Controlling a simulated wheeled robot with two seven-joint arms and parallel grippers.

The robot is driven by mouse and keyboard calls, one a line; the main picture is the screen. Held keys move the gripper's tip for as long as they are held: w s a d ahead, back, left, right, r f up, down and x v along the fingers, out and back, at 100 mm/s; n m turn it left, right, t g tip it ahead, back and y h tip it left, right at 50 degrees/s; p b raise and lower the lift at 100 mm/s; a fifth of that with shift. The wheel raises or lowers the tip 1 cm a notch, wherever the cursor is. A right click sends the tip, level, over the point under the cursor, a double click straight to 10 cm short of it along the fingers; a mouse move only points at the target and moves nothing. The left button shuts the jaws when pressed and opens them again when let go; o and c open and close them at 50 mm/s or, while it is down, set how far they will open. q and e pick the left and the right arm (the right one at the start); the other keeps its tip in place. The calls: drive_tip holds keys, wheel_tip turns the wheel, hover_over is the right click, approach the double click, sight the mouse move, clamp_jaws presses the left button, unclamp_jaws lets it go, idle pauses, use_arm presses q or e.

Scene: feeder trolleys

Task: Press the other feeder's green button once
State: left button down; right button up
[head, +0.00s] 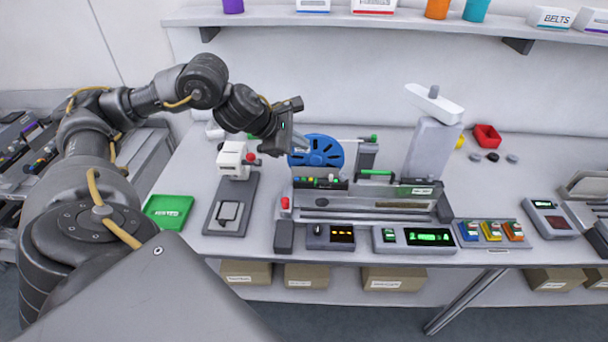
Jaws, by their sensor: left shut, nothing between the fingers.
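A feeder machine (365,203) with a blue reel (316,151) stands on the bench. At its front is a box with a green-lit display (430,237) and a small green-and-white part (389,236), which may be a button. To its left is a box with an amber display (342,236) and a small dark knob-like part. My left gripper (302,146) is shut and empty, held in front of the blue reel at its left edge; I cannot tell whether they touch. Another feeder's green button cannot be picked out for certain. My right gripper is not in view.
A grey device with a red knob (251,158) stands left of the machine. A green tray (168,212) lies at the bench's left. Blue, yellow and orange switches (491,231) and a red bin (487,135) are at right. Trolleys with feeders (30,150) stand far left.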

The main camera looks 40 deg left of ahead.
sight(300, 181)
use_arm(q)
drive_tip(key=shift+a, duration=0.1)
idle(0.3)
wheel_tip(300, 181, down, 9)
drive_tip(key=b, duration=0.7)
drive_tip(key=shift+r, duration=0.1)
idle(0.8)
idle(0.9)
drive_tip(key=shift+f+b, duration=0.2)
drive_tip(key=shift+b, duration=0.2)
drive_tip(key=shift+f+b, duration=0.2)
drive_tip(key=shift+b, duration=0.1)
